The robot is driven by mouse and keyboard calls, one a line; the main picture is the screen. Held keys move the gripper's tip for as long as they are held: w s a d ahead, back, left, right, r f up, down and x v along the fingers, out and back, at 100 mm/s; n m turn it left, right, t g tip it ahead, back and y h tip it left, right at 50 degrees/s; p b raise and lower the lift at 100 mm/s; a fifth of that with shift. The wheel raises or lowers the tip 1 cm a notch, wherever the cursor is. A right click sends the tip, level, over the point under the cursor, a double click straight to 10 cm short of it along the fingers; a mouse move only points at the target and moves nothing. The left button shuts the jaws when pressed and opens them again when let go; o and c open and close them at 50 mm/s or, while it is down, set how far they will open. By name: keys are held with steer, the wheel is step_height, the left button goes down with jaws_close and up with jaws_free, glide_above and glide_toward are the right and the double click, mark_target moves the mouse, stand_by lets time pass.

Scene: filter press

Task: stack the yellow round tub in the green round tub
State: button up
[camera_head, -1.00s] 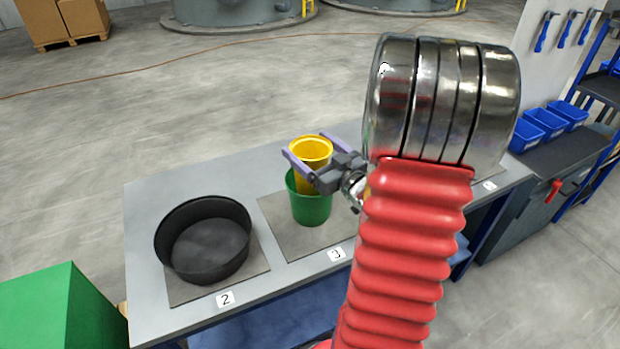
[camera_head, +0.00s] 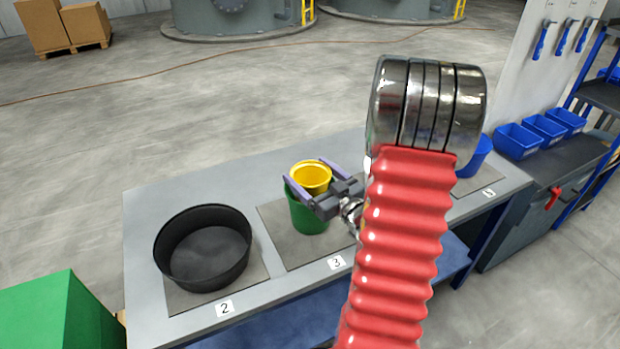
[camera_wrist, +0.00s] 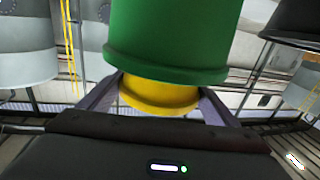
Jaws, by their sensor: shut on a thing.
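The yellow round tub (camera_head: 311,176) sits down inside the green round tub (camera_head: 307,216), with only its upper part and rim showing in the head view. The green tub stands on the square mat marked 3 on the bench. My gripper (camera_head: 314,182) is shut on the yellow tub near its rim, one finger on each side, just above the green rim. In the wrist view, the yellow tub (camera_wrist: 160,97) shows between my fingers, next to the green tub (camera_wrist: 170,40). The yellow tub's bottom is hidden inside the green one.
A wide black round tub (camera_head: 203,247) stands on mat 2 to the left. A blue tub (camera_head: 474,157) shows partly behind my arm on the right. Several blue bins (camera_head: 518,141) sit further right. A green box (camera_head: 62,315) is at the lower left.

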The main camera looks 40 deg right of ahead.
steer(key=shift+f, duration=1)
steer(key=o, duration=1.5)
steer(key=shift+c, duration=0.2)
steer(key=shift+r, duration=0.1)
